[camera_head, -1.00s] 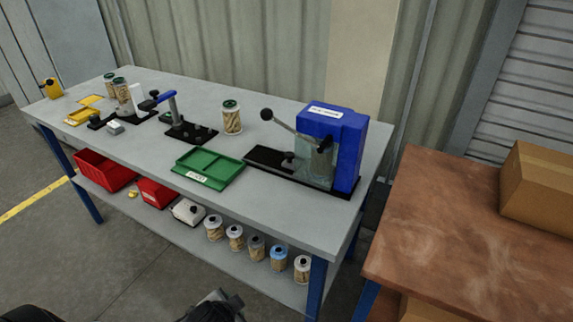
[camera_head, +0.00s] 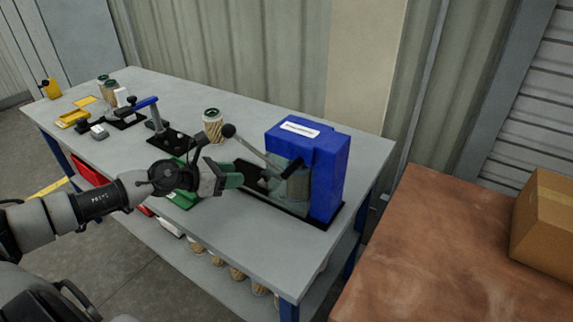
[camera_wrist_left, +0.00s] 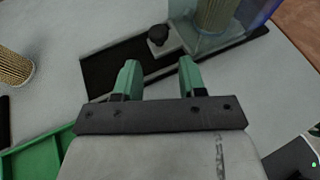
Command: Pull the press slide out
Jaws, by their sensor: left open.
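The blue press (camera_head: 322,165) stands at the right end of the grey bench, with a clear guard and a lever ending in a black ball. Its black slide (camera_wrist_left: 112,68) lies flat at the press's base. A dark knob (camera_wrist_left: 158,36) stands on the slide near the guard in the left wrist view. My left gripper (camera_wrist_left: 157,70) is open and empty, with green fingers just short of the slide's near edge, below the knob in that view. In the head view my left gripper (camera_head: 236,176) partly hides the slide. My right gripper is not in view.
A green tray (camera_wrist_left: 38,152) lies close beside my left gripper. A cartridge (camera_head: 213,126) stands behind my gripper. A black fixture with a blue handle (camera_head: 148,103) stands farther left. A brown table with a cardboard box (camera_head: 545,220) is at right.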

